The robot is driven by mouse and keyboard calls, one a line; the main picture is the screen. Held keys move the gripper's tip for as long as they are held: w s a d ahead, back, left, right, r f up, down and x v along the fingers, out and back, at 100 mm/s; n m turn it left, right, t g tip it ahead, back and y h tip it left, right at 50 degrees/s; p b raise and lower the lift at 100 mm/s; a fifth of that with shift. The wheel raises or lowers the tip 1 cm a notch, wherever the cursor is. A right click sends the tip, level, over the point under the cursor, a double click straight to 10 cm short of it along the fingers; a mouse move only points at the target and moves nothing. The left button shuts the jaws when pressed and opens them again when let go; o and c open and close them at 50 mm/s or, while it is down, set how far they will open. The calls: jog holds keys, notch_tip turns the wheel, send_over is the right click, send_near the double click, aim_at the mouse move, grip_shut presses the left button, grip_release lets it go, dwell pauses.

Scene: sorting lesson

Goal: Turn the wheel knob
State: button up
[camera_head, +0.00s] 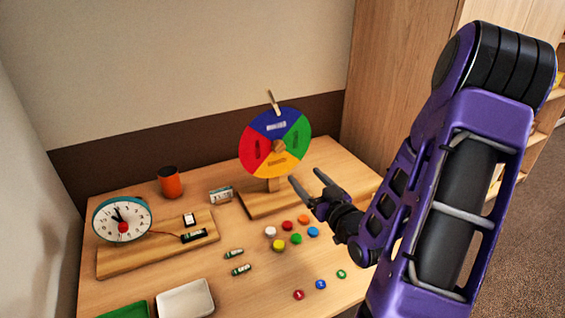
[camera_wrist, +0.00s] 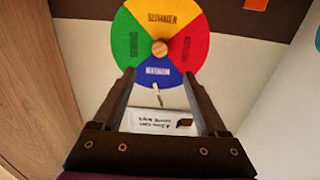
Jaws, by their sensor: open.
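The colour wheel (camera_head: 285,162) stands upright on a wooden base (camera_head: 258,207) on the table, with blue, green, yellow and red sectors. Its round wooden knob (camera_head: 278,146) is at the centre; it also shows in the wrist view (camera_wrist: 159,48). A pale pointer (camera_head: 272,101) sits at the wheel's top, by the blue sector. My gripper (camera_head: 305,175) is open and empty, in front of the wheel and to the lower right of the knob in the head view. In the wrist view the knob appears just beyond the fingertips (camera_wrist: 160,74), between their lines, apart from them.
Coloured discs (camera_head: 279,245) lie on the table below my gripper. A clock (camera_head: 122,219) on a wooden board, an orange cup (camera_head: 170,182), batteries (camera_head: 241,269) and a white tray (camera_head: 185,301) are to the left. A wooden cabinet (camera_head: 395,70) stands behind at right.

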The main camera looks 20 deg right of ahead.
aim_at(280, 149)
jog(key=w, duration=1.4)
jog(key=shift+a, duration=0.25)
grip_shut()
